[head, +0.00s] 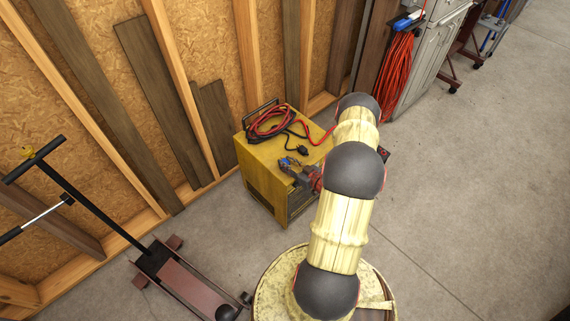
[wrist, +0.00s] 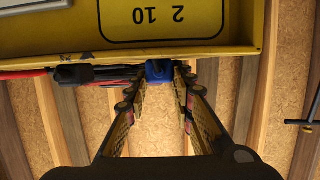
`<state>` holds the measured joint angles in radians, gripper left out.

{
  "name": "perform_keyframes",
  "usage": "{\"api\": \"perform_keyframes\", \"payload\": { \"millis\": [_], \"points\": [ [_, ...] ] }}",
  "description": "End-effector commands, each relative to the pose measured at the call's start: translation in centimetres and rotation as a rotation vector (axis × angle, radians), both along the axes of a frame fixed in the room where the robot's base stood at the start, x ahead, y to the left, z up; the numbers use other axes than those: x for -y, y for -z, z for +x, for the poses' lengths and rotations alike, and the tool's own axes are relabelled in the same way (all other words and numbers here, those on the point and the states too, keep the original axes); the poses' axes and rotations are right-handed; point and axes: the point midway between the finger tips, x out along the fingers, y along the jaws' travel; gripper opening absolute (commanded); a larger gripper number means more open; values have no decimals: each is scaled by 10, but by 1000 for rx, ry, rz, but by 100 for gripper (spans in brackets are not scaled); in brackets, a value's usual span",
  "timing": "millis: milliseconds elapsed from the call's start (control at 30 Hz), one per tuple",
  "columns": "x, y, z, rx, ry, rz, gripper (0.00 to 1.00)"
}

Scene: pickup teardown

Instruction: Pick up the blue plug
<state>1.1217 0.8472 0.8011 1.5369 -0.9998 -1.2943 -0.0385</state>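The blue plug (wrist: 160,71) lies at the edge of the yellow box (wrist: 100,45) in the wrist view. It also shows as a small blue patch (head: 285,160) at the tip of my gripper in the head view. My gripper (wrist: 157,83) is open, with one finger on each side of the plug's line. A narrow gap seems to show between the plug and each finger. I cannot tell whether the plug lies fully between the fingertips. The arm hides part of the box in the head view.
Red and black cables (head: 268,124) lie coiled on the box top, with a black plug (head: 302,150) near them. A floor jack (head: 180,275) stands at the lower left. A stud wall (head: 222,80) stands behind the box. The floor at right is clear.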

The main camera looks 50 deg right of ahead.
Motion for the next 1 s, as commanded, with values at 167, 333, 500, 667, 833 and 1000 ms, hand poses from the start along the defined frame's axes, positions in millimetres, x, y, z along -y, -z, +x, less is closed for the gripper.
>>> {"api": "perform_keyframes", "payload": {
  "millis": [167,333,500,667,833,1000],
  "points": [
    [0,0,0,0,0,0,11],
    [0,0,0,0,0,0,2],
    [0,0,0,0,0,0,0],
    [0,-1,0,0,0,0,0],
    [0,-12,0,1,0,-1,0],
    [0,-37,0,1,0,-1,0]
  ]
}}
